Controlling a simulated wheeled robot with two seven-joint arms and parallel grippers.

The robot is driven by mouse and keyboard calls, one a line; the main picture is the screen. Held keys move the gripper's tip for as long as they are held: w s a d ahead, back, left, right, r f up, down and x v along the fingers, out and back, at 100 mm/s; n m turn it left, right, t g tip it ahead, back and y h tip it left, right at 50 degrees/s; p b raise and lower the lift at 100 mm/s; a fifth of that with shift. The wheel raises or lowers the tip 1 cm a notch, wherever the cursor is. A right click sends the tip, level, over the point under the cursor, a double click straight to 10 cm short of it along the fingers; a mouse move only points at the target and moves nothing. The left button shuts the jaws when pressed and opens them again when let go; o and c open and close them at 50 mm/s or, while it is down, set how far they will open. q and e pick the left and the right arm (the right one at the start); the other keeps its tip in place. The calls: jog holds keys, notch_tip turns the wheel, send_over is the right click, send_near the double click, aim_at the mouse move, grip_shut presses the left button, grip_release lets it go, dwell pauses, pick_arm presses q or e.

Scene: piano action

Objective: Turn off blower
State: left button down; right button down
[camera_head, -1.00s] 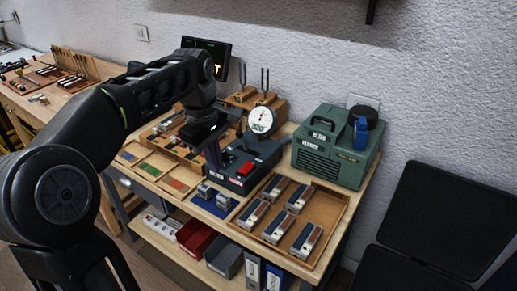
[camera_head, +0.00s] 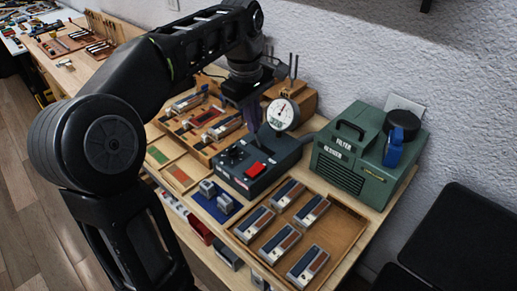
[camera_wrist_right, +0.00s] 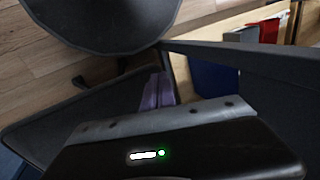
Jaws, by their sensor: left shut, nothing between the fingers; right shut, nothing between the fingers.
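The blower (camera_head: 362,152) is a green box with a vented front, a black handle, a black round cap and a blue part on its right side. It stands at the back right of the bench. A dark control box (camera_head: 262,160) with a red switch (camera_head: 255,169), a black knob and a round dial gauge (camera_head: 282,113) sits left of it. My left gripper (camera_head: 251,118) is shut and empty at the back of the control box, left of the gauge; I cannot tell whether it touches. My right gripper (camera_wrist_right: 158,92) is shut and empty, low beside the bench.
A wooden tray (camera_head: 333,247) of several small blocks lies in front of the blower. A blue mat (camera_head: 219,211) with small metal pieces is left of it. Tuning forks stand behind the gauge. A black open case (camera_head: 455,240) is at the right.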

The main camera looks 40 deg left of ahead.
pick_arm(q)
jog(key=f+b, duration=0.1)
jog(key=b, duration=0.1)
send_near(259, 166)
jog(key=f, duration=0.6)
jog(key=shift+w+d+f, duration=0.15)
jog(key=shift+w+f, duration=0.2)
jog(key=shift+f, duration=0.1)
